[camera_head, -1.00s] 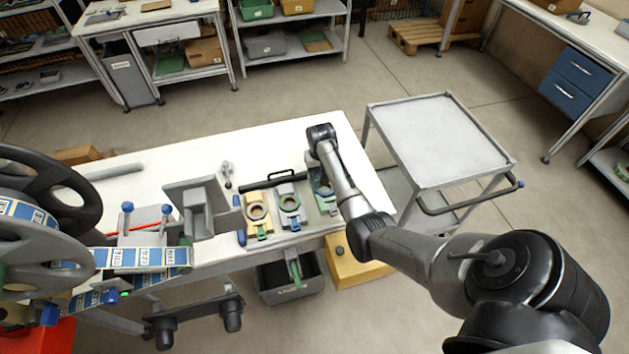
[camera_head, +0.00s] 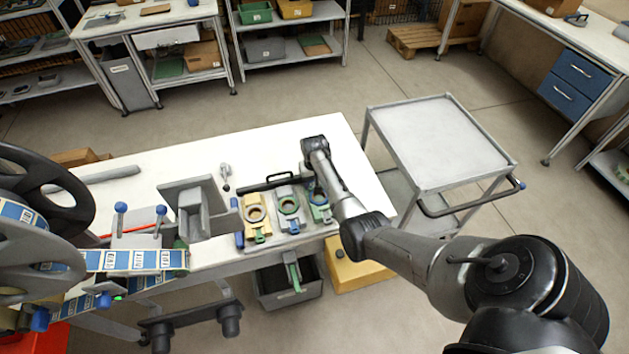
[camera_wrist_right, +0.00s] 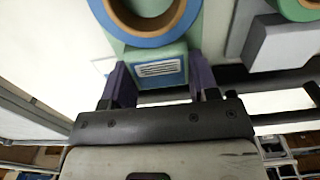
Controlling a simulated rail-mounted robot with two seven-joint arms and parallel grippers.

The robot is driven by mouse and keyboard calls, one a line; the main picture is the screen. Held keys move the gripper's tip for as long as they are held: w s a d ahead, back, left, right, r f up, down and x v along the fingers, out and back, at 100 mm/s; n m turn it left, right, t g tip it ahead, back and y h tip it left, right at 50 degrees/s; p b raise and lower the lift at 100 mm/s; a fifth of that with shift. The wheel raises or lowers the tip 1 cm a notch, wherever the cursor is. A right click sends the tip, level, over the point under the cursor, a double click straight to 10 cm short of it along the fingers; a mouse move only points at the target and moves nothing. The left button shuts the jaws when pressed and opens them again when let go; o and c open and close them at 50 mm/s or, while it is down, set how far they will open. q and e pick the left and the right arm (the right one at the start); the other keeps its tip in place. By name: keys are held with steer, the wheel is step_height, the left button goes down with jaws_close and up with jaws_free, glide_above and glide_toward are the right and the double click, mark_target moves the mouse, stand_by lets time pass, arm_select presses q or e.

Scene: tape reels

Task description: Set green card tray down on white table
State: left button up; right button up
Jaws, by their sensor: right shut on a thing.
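The green card tray (camera_head: 320,213), with a blue-rimmed ring on it, is at the right end of a row of trays over the white table (camera_head: 270,147). My right gripper (camera_head: 307,178) is at its far end, partly hidden by my forearm in the head view. In the right wrist view my right gripper (camera_wrist_right: 160,78) has its two purple fingers on either side of the tray's labelled green end block (camera_wrist_right: 165,52), shut on it. The tray is at or just above the table top; I cannot tell whether it touches. My left gripper is not in view.
A grey tray (camera_head: 292,220) with a green ring stands just left of the green one, and a yellow tray (camera_head: 249,222) beyond it. A black handled bar (camera_head: 268,185) lies behind them. A grey cart (camera_head: 437,140) stands right of the table. The table's back is clear.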

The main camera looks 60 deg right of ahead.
steer(key=shift+f, duration=0.15)
steer(key=o, duration=0.8)
steer(key=shift+o, duration=1.1)
